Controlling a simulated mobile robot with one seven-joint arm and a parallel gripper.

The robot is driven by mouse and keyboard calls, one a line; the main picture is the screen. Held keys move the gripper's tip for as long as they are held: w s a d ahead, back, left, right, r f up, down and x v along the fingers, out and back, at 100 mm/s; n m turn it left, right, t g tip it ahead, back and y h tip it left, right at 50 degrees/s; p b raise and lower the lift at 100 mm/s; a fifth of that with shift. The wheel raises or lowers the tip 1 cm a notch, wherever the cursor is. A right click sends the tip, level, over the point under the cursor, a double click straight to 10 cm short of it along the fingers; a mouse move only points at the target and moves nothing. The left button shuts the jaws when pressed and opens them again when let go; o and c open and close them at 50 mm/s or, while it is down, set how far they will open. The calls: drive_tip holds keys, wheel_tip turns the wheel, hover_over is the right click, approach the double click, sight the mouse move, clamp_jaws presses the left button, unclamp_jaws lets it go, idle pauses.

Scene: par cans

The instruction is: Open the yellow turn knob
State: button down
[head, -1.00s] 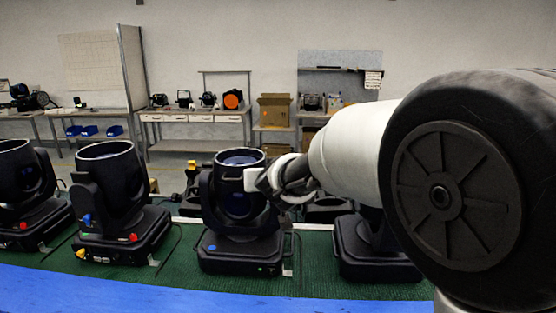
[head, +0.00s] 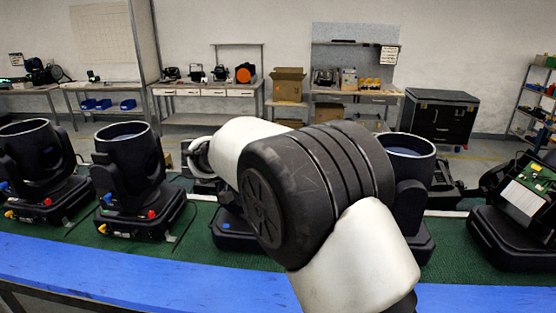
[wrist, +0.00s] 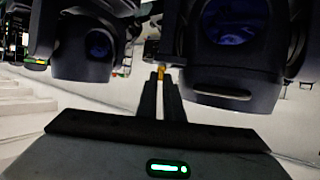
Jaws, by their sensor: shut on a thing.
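In the wrist view the two dark fingers of my gripper (wrist: 161,88) are close together. A small yellow turn knob (wrist: 161,73) shows between their tips, and my gripper is shut on it. The knob sits by the dark body of a stage light (wrist: 235,85), whose lens faces the camera. In the head view my arm hides the fingertips and the held knob. Other yellow knobs show there at the base of the second light (head: 103,229) and of the far-left light (head: 10,214).
Several black stage lights stand in a row on a green mat (head: 190,240) with a blue front edge (head: 100,272). Another light (wrist: 85,45) is close on the left in the wrist view. An opened unit (head: 520,205) is at the right. A black cabinet (head: 440,117) stands behind.

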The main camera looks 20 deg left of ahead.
drive_tip(key=shift+f+m+g+h, duration=0.15)
drive_tip(key=shift+m+g+h, duration=0.15)
drive_tip(key=shift+m+h, duration=0.15)
drive_tip(key=c, duration=1.9)
unclamp_jaws()
drive_tip(key=shift+w, duration=0.1)
drive_tip(key=b+v, duration=0.1)
drive_tip(key=v, duration=1.6)
drive_tip(key=shift+s+a, duration=0.15)
drive_tip(key=shift+s, duration=0.05)
